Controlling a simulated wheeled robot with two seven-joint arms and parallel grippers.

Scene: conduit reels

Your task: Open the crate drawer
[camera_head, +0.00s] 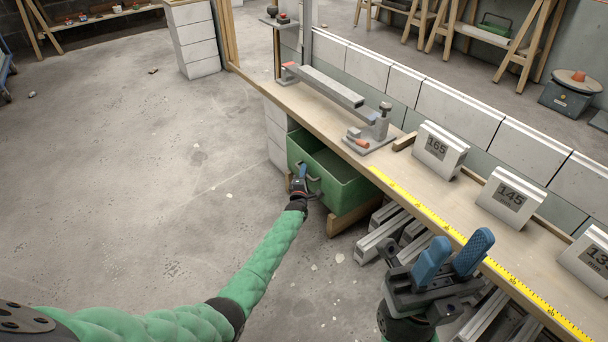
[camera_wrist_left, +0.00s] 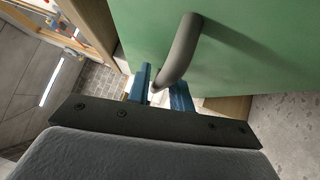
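The green crate drawer (camera_head: 345,190) is under the workbench at its left end. It stands pulled out, and its open top shows the inside. Its front panel (camera_wrist_left: 240,50) fills much of the left wrist view. A curved grey handle (camera_wrist_left: 178,52) is on that front. My left gripper (camera_head: 301,172) is at the drawer front. In the left wrist view its two blue fingers (camera_wrist_left: 160,90) are apart, one on each side of the handle's lower end; I cannot tell whether they touch it. My right gripper (camera_head: 453,256) is open and empty near the bench's front edge.
The workbench (camera_head: 315,108) carries a grey bending tool (camera_head: 370,135), a yellow measuring tape (camera_head: 470,245) and number blocks (camera_head: 440,148). Grey metal lengths (camera_head: 385,230) lie beneath the bench, right of the drawer. The floor (camera_head: 120,150) left of the drawer is clear.

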